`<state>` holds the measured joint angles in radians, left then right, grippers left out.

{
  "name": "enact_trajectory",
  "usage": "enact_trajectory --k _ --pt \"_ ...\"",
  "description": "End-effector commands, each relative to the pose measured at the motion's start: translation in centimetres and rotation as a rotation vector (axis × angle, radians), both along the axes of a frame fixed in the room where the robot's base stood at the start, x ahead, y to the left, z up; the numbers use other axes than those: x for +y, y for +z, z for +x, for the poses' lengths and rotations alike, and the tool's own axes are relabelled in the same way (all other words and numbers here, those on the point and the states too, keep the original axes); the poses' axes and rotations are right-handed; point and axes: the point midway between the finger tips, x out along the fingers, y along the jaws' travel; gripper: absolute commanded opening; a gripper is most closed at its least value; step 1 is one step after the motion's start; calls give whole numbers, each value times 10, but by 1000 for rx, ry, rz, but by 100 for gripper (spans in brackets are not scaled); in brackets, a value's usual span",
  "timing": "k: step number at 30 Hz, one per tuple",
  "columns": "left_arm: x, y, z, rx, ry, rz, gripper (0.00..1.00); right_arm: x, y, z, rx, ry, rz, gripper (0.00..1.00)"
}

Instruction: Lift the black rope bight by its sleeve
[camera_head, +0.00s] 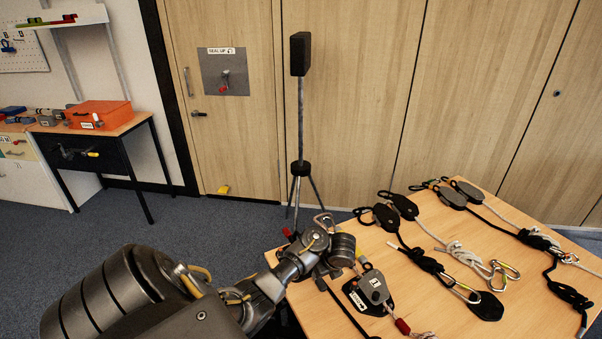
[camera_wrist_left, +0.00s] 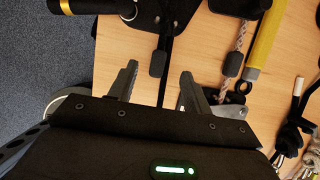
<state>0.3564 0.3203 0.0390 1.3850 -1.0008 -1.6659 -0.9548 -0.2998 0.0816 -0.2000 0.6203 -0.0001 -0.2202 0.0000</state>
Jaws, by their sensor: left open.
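In the left wrist view, a black rope (camera_wrist_left: 168,32) runs down the picture over the wooden table. A thicker dark sleeve (camera_wrist_left: 158,64) sits on it. My left gripper (camera_wrist_left: 158,82) is open, with one finger on each side of the rope just below the sleeve in the picture. The fingers look apart from the rope; their height above it is hard to tell. In the head view my left arm reaches over the table's near left corner and its fingers cannot be made out. A black rope (camera_head: 345,311) shows there beside the wrist. My right gripper is not in view.
A grey rope with a dark sleeve (camera_wrist_left: 232,63) and a yellow bar (camera_wrist_left: 262,42) lie right of the gripper. In the head view, a pulley device (camera_head: 374,288) and several ropes with carabiners cover the table (camera_head: 440,322). A tripod (camera_head: 301,168) stands behind it.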

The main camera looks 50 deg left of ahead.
Motion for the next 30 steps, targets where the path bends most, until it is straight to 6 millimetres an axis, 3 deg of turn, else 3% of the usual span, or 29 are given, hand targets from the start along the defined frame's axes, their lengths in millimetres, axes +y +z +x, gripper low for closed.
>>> enact_trajectory --k 3,13,21,30 --pt "7 -19 1 0 0 2 49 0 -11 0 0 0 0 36" --pt "12 -32 3 0 2 1 49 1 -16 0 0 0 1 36" --pt "25 -68 6 0 2 1 49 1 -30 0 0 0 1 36" --pt "27 -74 7 -2 2 0 49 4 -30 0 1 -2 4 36"
